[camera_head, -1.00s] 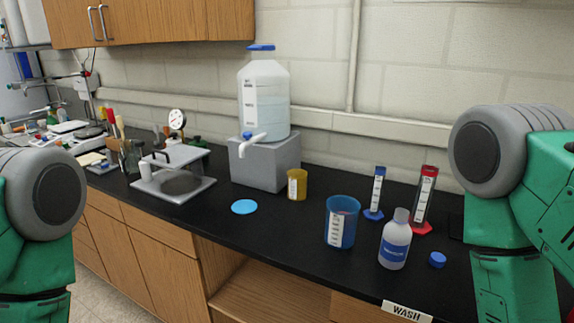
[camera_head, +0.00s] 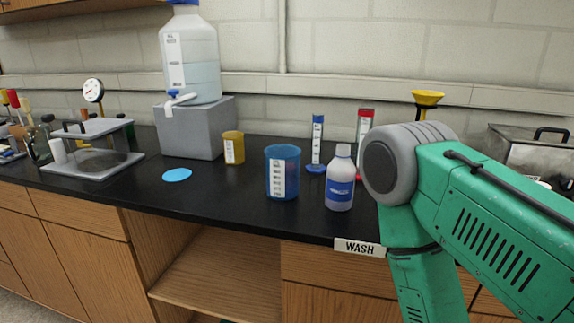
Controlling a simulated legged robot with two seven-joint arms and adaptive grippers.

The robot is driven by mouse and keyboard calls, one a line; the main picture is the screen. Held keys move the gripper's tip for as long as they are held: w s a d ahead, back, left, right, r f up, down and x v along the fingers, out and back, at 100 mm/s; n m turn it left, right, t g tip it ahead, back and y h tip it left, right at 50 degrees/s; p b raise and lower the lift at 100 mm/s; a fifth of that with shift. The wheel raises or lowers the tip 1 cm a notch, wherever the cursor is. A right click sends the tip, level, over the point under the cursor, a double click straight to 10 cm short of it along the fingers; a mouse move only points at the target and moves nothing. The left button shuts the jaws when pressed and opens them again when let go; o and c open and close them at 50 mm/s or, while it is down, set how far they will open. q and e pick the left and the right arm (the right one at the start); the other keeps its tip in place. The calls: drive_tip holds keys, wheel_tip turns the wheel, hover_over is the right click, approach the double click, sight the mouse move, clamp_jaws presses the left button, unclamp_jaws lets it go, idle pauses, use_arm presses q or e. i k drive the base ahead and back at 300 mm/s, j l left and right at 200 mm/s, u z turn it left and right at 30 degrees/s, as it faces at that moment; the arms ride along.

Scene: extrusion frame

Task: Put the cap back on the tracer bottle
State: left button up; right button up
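The tracer bottle (camera_head: 340,180) is a small translucent bottle with a blue label. It stands upright and uncapped near the front edge of the black counter, just left of my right arm. The blue cap that lay to its right is hidden now behind my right arm. My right arm is in view on the right, but its gripper is out of the picture. My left arm and gripper are not in view.
A blue beaker (camera_head: 282,172) stands left of the bottle. Behind are a blue cylinder (camera_head: 317,145) and a red cylinder (camera_head: 364,128). A yellow cup (camera_head: 234,148), blue disc (camera_head: 177,175) and large jug (camera_head: 190,60) on a grey block (camera_head: 190,128) are farther left.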

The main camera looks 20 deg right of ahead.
sight(341, 171)
drive_tip(key=k+l+z, duration=0.1)
drive_tip(key=z, duration=0.95)
drive_tip(key=l, duration=0.1)
